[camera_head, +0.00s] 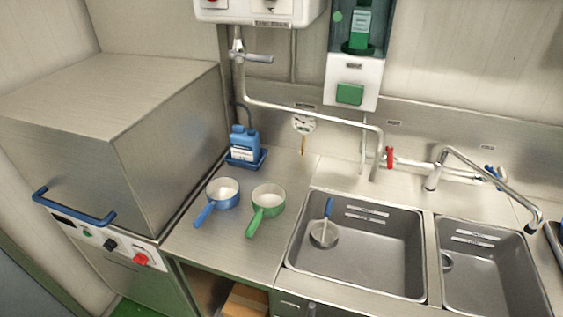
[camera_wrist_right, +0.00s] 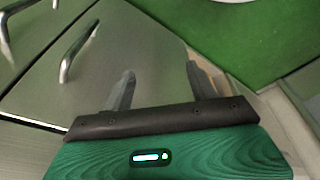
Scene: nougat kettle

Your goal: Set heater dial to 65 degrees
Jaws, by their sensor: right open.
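The white heater box (camera_head: 258,14) hangs on the wall at the top of the head view and is cut off by the frame's upper edge. Only the lower parts of its front controls show, a red one (camera_head: 211,3) at the left and a dial (camera_head: 271,5) above a small label (camera_head: 271,23). The dial's setting cannot be read. My left gripper is in neither view.
A blue pan (camera_head: 222,193), a green pan (camera_head: 267,200) and a blue jug (camera_head: 244,146) stand on the counter. A hooded machine (camera_head: 110,140) stands left, sinks (camera_head: 355,250) right.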

